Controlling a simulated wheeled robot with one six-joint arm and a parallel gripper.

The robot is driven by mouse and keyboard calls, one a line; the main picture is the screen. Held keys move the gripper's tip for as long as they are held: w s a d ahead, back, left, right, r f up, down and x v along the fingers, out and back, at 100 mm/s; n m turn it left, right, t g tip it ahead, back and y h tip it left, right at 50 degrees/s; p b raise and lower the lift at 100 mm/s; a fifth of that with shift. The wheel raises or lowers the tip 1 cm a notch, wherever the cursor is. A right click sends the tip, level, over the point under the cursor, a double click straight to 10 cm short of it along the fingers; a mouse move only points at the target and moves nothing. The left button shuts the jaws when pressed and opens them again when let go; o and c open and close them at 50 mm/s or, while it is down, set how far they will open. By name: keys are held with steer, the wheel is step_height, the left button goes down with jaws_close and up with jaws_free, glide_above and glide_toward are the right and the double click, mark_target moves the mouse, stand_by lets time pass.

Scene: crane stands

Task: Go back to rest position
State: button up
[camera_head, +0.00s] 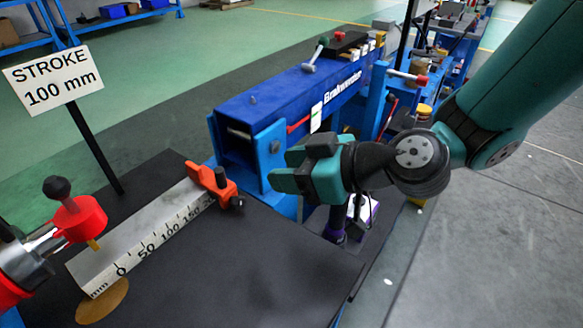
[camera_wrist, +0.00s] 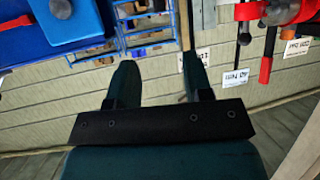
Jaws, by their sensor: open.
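My gripper (camera_head: 284,168) is in the middle of the head view, at the end of my teal and black arm. It hangs in the air near the front end of the blue crane beam (camera_head: 300,95) and above the back right of the dark table (camera_head: 250,265). In the wrist view my gripper (camera_wrist: 160,78) shows two dark teal fingers, spread apart with nothing between them. I cannot tell from the head view how far it is from the beam.
A ruler block (camera_head: 130,245) with an orange slider (camera_head: 212,183) lies on the table. A red-knobbed device (camera_head: 75,218) stands at the left edge. A sign (camera_head: 53,80) reads "STROKE 100 mm". More blue stands (camera_head: 455,45) are behind. Grey floor at right is free.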

steer(key=shift+r, duration=0.1)
steer(key=s+d+r+m+g+h+p, duration=0.5)
steer(key=s+d+r+h+p, duration=0.3)
steer(key=s+d+r, duration=0.5)
steer(key=shift+s+d+r+m+g+p, duration=0.25)
steer(key=shift+d+r+m+g+p, duration=0.2)
steer(key=shift+d+r+p, duration=0.45)
steer(key=shift+f, duration=0.1)
